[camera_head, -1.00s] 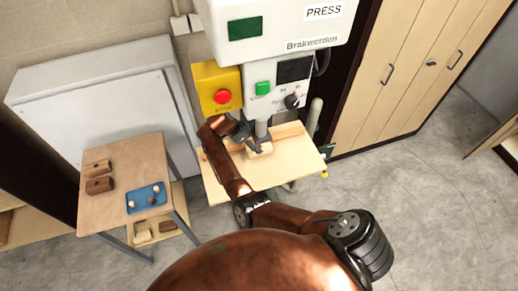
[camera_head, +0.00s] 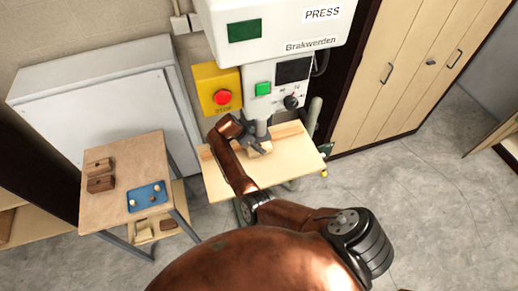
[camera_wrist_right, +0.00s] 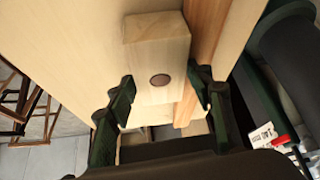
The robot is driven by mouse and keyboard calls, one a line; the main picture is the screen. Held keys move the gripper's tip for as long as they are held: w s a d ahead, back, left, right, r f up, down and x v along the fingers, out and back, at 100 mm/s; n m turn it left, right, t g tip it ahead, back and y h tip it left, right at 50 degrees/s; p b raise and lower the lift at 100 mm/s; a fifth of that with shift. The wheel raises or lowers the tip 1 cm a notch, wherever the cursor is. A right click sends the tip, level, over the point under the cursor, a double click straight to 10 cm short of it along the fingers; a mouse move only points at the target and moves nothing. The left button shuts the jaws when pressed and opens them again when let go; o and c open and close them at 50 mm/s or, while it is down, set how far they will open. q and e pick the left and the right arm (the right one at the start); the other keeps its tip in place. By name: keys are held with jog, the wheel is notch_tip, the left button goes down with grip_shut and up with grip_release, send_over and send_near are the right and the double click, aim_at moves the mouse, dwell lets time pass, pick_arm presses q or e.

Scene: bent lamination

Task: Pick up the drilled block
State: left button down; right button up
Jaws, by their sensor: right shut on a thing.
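The drilled block (camera_wrist_right: 158,50) is a pale wooden block with a round dark hole in its near face. It is at the pale board of the press, beside a reddish-brown wooden strip (camera_wrist_right: 207,35). My right gripper (camera_wrist_right: 164,84) has one dark finger on each side of the block and is shut on it. In the head view my right gripper (camera_head: 257,146) is under the press ram and largely covers the block (camera_head: 265,147). I cannot tell whether the block is clear of the board. My left gripper is not in view.
The press table (camera_head: 285,171) carries a wooden strip at its back. The press ram (camera_head: 261,128) is close above the gripper. A yellow stop box (camera_head: 210,82) is to the left. A side table (camera_head: 118,210) holds brown blocks and a blue tray (camera_head: 136,204).

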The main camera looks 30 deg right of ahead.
jog(key=c, duration=0.8)
jog(key=shift+o, duration=0.2)
jog(key=shift+r, duration=0.1)
jog(key=shift+a, duration=0.15)
jog(key=shift+c, duration=0.2)
